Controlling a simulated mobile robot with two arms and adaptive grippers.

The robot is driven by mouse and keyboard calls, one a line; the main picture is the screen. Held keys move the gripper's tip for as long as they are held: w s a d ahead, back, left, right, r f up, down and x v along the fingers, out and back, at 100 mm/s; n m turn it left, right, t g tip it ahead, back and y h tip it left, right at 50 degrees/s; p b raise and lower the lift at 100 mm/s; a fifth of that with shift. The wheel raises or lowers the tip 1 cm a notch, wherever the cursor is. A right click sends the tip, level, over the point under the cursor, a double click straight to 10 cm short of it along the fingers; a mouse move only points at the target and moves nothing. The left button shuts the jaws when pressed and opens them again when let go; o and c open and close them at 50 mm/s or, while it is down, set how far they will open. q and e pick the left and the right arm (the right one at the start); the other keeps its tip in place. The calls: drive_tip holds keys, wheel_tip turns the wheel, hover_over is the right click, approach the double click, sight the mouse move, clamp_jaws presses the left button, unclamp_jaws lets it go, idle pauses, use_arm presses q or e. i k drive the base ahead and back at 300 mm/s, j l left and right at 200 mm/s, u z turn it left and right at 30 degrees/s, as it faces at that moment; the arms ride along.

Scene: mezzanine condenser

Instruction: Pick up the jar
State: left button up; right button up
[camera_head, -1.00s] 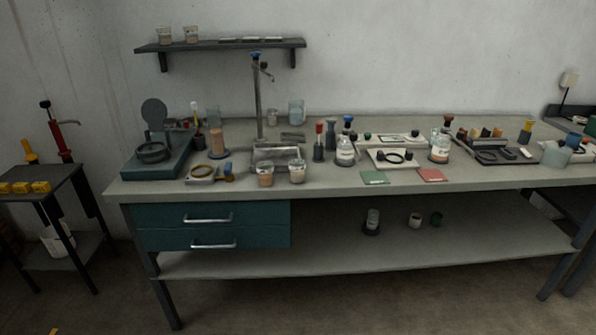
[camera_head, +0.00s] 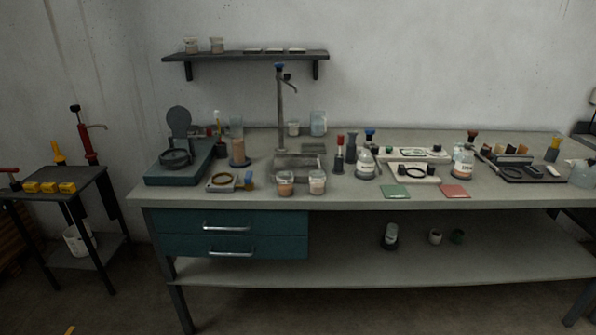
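Several jars are in view, and I cannot tell which one the task means. Two small glass jars with orange-brown contents, a left one (camera_head: 285,186) and a right one (camera_head: 317,184), stand upright near the front edge of the workbench (camera_head: 345,199). A labelled clear jar (camera_head: 365,166) stands right of them, and another labelled jar (camera_head: 463,163) stands farther right. Two jars (camera_head: 191,46) (camera_head: 217,46) sit on the wall shelf (camera_head: 245,57).
A tap-like stand (camera_head: 282,115) rises behind the two front jars. A teal device (camera_head: 180,168) stands at the bench's left end, above teal drawers (camera_head: 230,222). A dark side table (camera_head: 70,185) with yellow blocks stands left. Green (camera_head: 396,191) and pink (camera_head: 455,191) squares lie in front.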

sight(317, 182)
drive_tip(key=i+l+u, duration=0.1)
drive_tip(key=u, duration=0.25)
drive_tip(key=i+l+u, duration=0.2)
drive_tip(key=u, duration=0.15)
drive_tip(key=i+l+u, duration=0.2)
drive_tip(key=u, duration=0.15)
